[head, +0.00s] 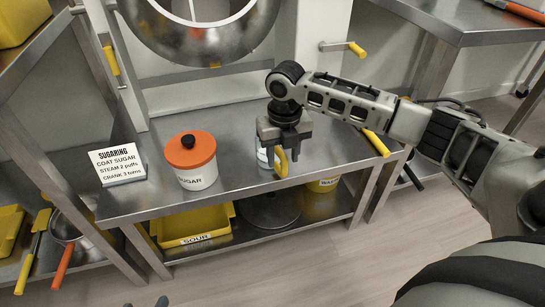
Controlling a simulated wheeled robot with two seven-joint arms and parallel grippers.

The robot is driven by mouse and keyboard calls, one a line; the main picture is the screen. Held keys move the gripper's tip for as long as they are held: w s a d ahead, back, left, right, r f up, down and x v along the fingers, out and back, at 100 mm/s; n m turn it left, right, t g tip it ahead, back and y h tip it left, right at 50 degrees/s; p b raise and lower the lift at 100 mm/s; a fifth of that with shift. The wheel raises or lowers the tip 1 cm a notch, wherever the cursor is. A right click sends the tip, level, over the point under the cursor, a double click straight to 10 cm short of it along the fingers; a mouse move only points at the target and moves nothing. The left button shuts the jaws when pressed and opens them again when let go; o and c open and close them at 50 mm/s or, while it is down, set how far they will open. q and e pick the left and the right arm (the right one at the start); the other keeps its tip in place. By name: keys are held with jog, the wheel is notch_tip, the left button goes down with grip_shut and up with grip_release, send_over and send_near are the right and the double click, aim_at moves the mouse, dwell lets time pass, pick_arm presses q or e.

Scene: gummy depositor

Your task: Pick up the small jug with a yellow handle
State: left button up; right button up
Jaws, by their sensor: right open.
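The small jug (262,154) with a yellow handle (281,162) stands on the steel table near its front edge. Its pale body shows only partly; my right gripper covers its upper part. My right gripper (284,146) points down right over the jug, its jaws open, with the yellow handle showing at and below the fingertips. I cannot tell whether the fingers touch the handle. Two small grey tips at the bottom left edge may be my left gripper (147,303); too little shows to tell its state.
A white sugar pot (197,178) with an orange lid stands left of the jug, beside a sugaring sign (117,165). A steel drum (200,35) hangs behind. A yellow-handled tool (376,143) lies right. The lower shelf holds a yellow tray (190,226) and a yellow bucket (324,184).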

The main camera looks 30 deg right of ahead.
jog(key=shift+f, duration=0.3)
jog(key=f, duration=0.1)
jog(key=f+b, duration=0.1)
jog(key=f, duration=0.1)
jog(key=d+f+b, duration=0.1)
jog(key=shift+w+f, duration=0.25)
jog(key=shift+w, duration=0.05)
jog(key=shift+f, duration=0.1)
pick_arm(q)
jog(key=shift+w+d+r+t+h, duration=0.1)
jog(key=shift+d+r+t+h, duration=0.25)
jog(key=shift+r+t, duration=0.3)
pick_arm(e)
grip_shut()
